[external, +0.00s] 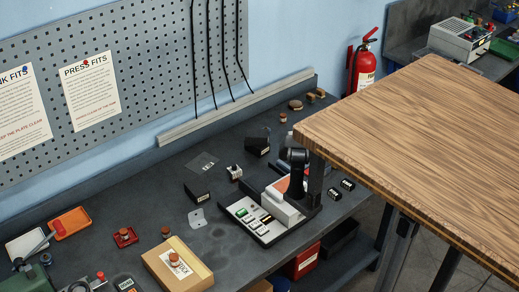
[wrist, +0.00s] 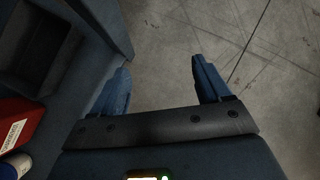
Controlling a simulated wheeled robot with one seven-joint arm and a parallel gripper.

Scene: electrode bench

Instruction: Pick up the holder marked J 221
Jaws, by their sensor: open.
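My gripper (wrist: 160,75) shows in the wrist view with its two dark blue fingers spread apart and nothing between them. It points over the bare grey floor beside the bench. I cannot make out my gripper in the external view. No marking J 221 is readable. Small dark blocks with pale labels are on the bench in the external view: one at left of centre (external: 198,193), one farther back (external: 258,145), and two at the right, the nearer (external: 335,194) and the farther (external: 347,184). I cannot tell which, if any, is the holder.
A black device (external: 297,175) with a white base stands mid-bench beside a panel of labelled slots (external: 250,220). A wooden tabletop (external: 430,130) covers the right side. A red bin (wrist: 18,125) shows in the wrist view.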

